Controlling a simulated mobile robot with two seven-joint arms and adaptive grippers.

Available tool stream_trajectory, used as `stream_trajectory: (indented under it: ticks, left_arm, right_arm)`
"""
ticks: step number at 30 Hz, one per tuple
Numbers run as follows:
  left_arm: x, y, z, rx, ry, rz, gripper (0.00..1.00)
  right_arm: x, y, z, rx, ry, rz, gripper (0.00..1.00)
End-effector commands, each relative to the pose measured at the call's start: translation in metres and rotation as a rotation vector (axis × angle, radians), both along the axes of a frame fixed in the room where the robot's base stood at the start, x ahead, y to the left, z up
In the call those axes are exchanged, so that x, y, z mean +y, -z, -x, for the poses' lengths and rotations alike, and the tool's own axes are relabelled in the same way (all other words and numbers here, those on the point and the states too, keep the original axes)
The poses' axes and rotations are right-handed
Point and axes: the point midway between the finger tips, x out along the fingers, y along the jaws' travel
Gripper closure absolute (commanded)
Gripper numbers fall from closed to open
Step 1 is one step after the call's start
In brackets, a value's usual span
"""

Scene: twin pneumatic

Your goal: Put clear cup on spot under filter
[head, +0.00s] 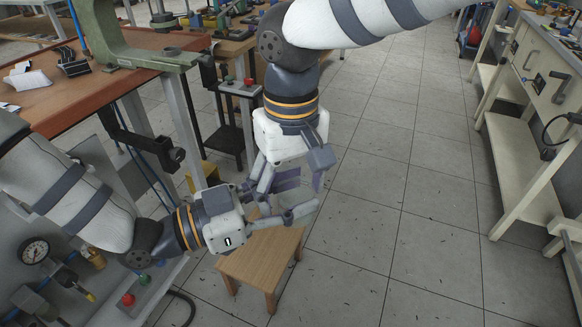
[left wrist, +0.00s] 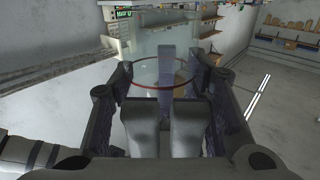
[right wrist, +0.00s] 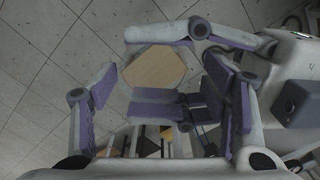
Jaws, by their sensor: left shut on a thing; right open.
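My left gripper (head: 285,200) is shut on a clear cup, which shows in the left wrist view as a see-through vessel (left wrist: 143,58) with a dark red ring between the fingers. My right gripper (head: 292,178) comes from above, open, with its fingers around the same place as the left fingers. In the right wrist view its purple-padded fingers (right wrist: 165,108) stand apart, with the left gripper's fingers between and beyond them. The cup's outline is hard to make out in the head and right wrist views. I cannot make out the filter or the spot under it.
A small wooden stool (head: 262,262) stands on the tiled floor below both grippers. A red-brown workbench (head: 110,85) with a green frame (head: 125,48) is at the left. A cream bench (head: 515,165) stands at the right. The floor between is clear.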

Motion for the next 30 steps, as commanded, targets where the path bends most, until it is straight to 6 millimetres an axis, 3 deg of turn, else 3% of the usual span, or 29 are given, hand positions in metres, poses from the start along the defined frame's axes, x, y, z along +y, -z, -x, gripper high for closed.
stream_trajectory:
  ticks: [6,13,14,16,17,19,30]
  left_arm:
    - [0.0,-0.0008,-0.0001,-0.001,0.0,0.0,0.88]
    - [-0.0001,-0.0009,-0.0002,-0.002,0.0,0.001,0.88]
    - [-0.0002,-0.001,-0.0002,-0.002,0.0,0.001,0.88]
    - [-0.0004,-0.0012,-0.0002,-0.003,0.0,0.002,0.88]
    - [-0.0005,-0.0013,-0.0003,-0.003,0.001,0.002,0.49]
    - [-0.0005,-0.0012,-0.0003,-0.003,0.0,0.002,0.33]
    - [0.0063,-0.0003,0.0023,-0.002,-0.001,-0.001,0.33]
  right_arm:
    - [0.0,0.0004,0.0001,0.0,0.0,0.001,0.32]
    - [0.0006,0.0002,0.0005,0.0,0.0,-0.001,0.81]
    - [0.001,0.0002,0.0007,0.001,-0.001,-0.002,0.87]
    - [0.0016,0.0002,0.0012,0.002,-0.001,-0.003,0.87]
    - [0.0019,0.0,0.0012,0.002,-0.001,-0.003,0.87]
    - [0.0017,0.0,0.0012,0.002,-0.001,-0.003,0.87]
    - [0.0004,-0.0001,0.0002,0.0,0.0,-0.001,0.87]
